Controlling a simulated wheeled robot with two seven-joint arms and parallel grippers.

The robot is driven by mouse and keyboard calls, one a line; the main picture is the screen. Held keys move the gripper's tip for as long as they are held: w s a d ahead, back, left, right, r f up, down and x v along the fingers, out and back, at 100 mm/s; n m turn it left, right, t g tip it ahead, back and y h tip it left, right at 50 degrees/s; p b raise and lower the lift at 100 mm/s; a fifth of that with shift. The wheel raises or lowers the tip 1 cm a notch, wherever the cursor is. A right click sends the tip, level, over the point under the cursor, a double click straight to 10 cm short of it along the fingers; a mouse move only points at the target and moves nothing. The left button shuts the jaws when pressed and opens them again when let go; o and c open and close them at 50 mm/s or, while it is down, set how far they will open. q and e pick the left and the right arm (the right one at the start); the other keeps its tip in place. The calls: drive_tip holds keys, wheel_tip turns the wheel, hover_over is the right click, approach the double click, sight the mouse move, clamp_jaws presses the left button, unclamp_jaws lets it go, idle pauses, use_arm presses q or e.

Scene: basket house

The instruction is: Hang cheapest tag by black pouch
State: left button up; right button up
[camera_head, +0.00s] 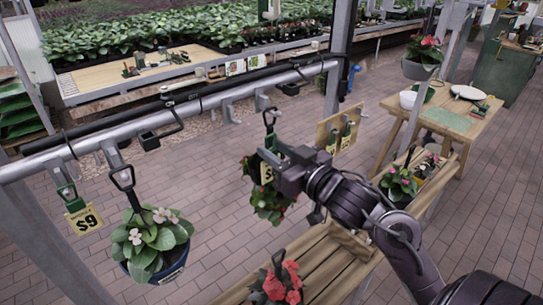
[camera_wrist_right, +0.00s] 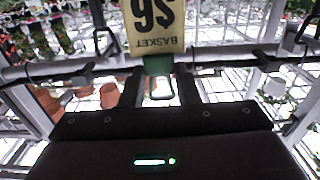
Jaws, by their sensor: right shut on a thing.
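My right gripper (camera_head: 283,168) is shut on a price tag with a green clip (camera_wrist_right: 158,66), near a hook under the rail. In the wrist view the yellow tag (camera_wrist_right: 155,25) is upside down, reads BASKET and looks like $6; its top is cut off. In the head view it is partly hidden behind the gripper. Another tag (camera_head: 83,220), reading $9, hangs by a green clip at the rail's left. More tags (camera_head: 346,137) are on a wooden board. A small black boxy thing (camera_head: 149,141) hangs under the rail; I cannot tell if it is the pouch. My left gripper is not in view.
A metal rail (camera_head: 215,93) crosses the left side. A blue pot (camera_head: 160,272) with white flowers hangs from it. A red-flowered plant (camera_head: 266,201) hangs behind my gripper. A slatted wooden bench (camera_head: 335,262) stands below; a small table (camera_head: 448,122) stands at the right.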

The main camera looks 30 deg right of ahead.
drive_tip(key=shift+w+a, duration=0.2)
drive_tip(key=shift+a, duration=0.05)
drive_tip(key=shift+w, duration=0.6)
drive_tip(key=w+b, duration=0.1)
drive_tip(key=w, duration=0.6)
drive_tip(key=shift+a+f+b, duration=0.2)
drive_tip(key=shift+a+b, duration=0.2)
drive_tip(key=shift+a, duration=0.05)
drive_tip(key=shift+w, duration=0.15)
drive_tip(key=shift+w, duration=0.1)
drive_tip(key=shift+w+a+p, duration=0.2)
drive_tip(key=shift+w+p, duration=0.1)
drive_tip(key=shift+w, duration=0.9)
